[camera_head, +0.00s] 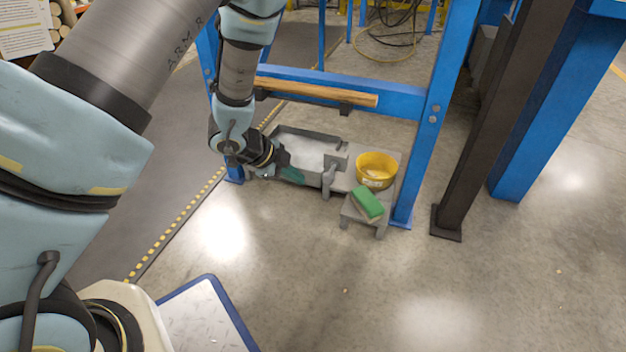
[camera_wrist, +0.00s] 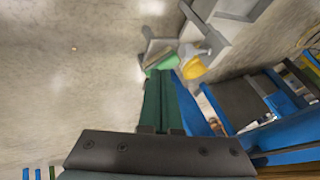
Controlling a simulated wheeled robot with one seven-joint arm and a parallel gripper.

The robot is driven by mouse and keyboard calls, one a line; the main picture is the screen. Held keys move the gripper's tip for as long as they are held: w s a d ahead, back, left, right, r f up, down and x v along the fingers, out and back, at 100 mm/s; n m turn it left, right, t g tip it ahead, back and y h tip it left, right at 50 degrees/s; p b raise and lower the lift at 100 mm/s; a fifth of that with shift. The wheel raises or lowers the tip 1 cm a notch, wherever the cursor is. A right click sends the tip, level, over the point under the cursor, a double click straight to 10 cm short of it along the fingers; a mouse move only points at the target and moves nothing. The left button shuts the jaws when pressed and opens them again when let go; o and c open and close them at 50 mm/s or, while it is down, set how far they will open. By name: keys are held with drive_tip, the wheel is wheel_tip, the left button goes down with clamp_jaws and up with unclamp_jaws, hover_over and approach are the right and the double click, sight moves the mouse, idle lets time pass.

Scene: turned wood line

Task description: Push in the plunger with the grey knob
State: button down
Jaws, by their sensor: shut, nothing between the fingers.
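My gripper (camera_head: 292,175) is shut and empty, its green fingers low over the near left side of a grey basin. In the wrist view the closed green fingers (camera_wrist: 160,98) point up the picture, towards a green block and a yellow bowl. I cannot make out a plunger with a grey knob for certain in either view. A grey fitting (camera_head: 330,178) with a bent upright part stands at the basin's right end, just right of my fingertips. I cannot tell whether my fingers touch the basin.
The grey basin (camera_head: 310,133) sits low inside a blue frame (camera_head: 440,100). A yellow bowl (camera_head: 376,168) stands right of it, and a green sponge-like block (camera_head: 368,201) lies on a small grey step. A wooden bar (camera_head: 320,92) crosses above. The floor in front is clear.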

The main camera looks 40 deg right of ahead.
sight(326, 173)
drive_tip(key=w+d+f+b, duration=0.1)
drive_tip(key=d+f+b, duration=0.6)
drive_tip(key=d, duration=0.2)
drive_tip(key=shift+w+f, duration=0.3)
drive_tip(key=shift+f, duration=0.05)
drive_tip(key=shift+w+d+r+p, duration=0.2)
drive_tip(key=shift+d+p, duration=0.2)
drive_tip(key=shift+p, duration=0.15)
drive_tip(key=shift+w+d+p, duration=0.55)
drive_tip(key=shift+d+p, duration=0.25)
drive_tip(key=shift+p, duration=0.1)
drive_tip(key=shift+w+d+f, duration=0.15)
drive_tip(key=shift+w+d, duration=0.05)
drive_tip(key=shift+d, duration=0.15)
